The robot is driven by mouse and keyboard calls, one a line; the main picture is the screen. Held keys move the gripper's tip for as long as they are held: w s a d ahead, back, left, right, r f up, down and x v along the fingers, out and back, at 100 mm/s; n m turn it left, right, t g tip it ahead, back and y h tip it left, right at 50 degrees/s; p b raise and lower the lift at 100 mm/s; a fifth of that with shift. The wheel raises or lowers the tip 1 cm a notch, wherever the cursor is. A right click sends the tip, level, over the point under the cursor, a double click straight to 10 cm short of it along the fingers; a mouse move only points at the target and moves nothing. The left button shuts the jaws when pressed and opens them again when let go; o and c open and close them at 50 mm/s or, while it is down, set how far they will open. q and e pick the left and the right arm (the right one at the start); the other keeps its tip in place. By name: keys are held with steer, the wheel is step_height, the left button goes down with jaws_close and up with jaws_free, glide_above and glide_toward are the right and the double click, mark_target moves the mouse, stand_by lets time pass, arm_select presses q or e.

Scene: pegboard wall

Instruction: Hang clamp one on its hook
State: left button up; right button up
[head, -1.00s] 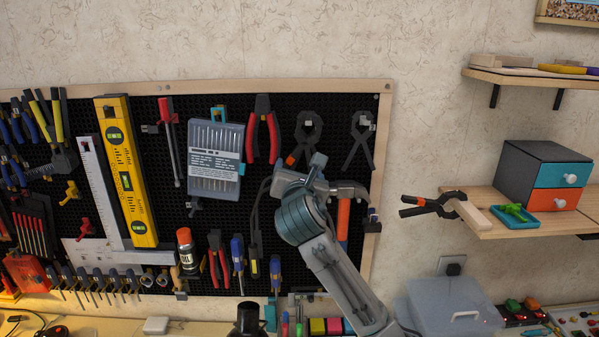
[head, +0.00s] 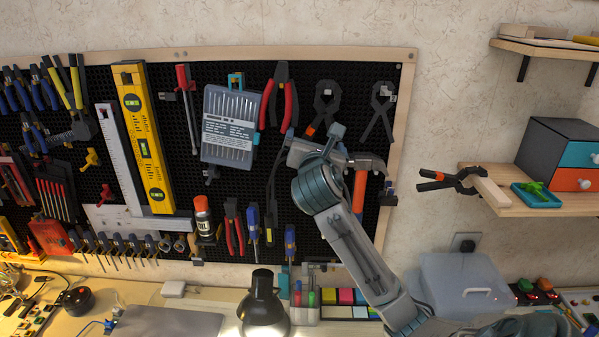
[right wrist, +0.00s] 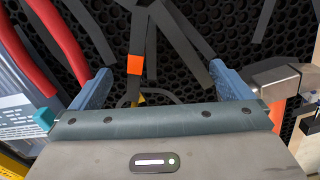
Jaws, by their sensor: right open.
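An orange patch shows on the left shape's lower leg, also in the right wrist view (right wrist: 135,65). My right gripper (head: 313,138) is open and empty in front of that leg. My left gripper is out of view.
A hammer (head: 361,182) hangs close right of my right gripper. Red-handled pliers (head: 281,90) and a drill-bit case (head: 230,127) hang to its left. A lamp (head: 262,305) stands on the bench below.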

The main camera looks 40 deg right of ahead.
steer(key=shift+r, duration=0.1)
steer(key=shift+r+b, duration=0.15)
steer(key=shift+b, duration=0.35)
steer(key=shift+s+a+r+b, duration=0.1)
steer(key=shift+s+r+b, duration=0.1)
steer(key=shift+r+b, duration=0.1)
steer(key=r+p+v, duration=0.1)
steer(key=p+v, duration=0.6)
steer(key=v, duration=0.3)
steer(key=a+f+t+y+b, duration=0.1)
steer(key=a+f+y+b, duration=0.1)
steer(key=a+f, duration=0.3)
steer(key=w+a+f+m+t+y+b, duration=0.1)
steer(key=a+f+y+b, duration=0.2)
steer(key=f, duration=0.8)
steer(key=a+f+t+y+b, duration=0.2)
steer(key=a+f+y, duration=0.4)
steer(key=a+f, duration=0.1)
steer(key=shift+w+f+m+b, duration=0.3)
steer(key=shift+f+b, duration=0.1)
steer(key=shift+f, duration=0.2)
steer(key=shift+s, duration=0.1)
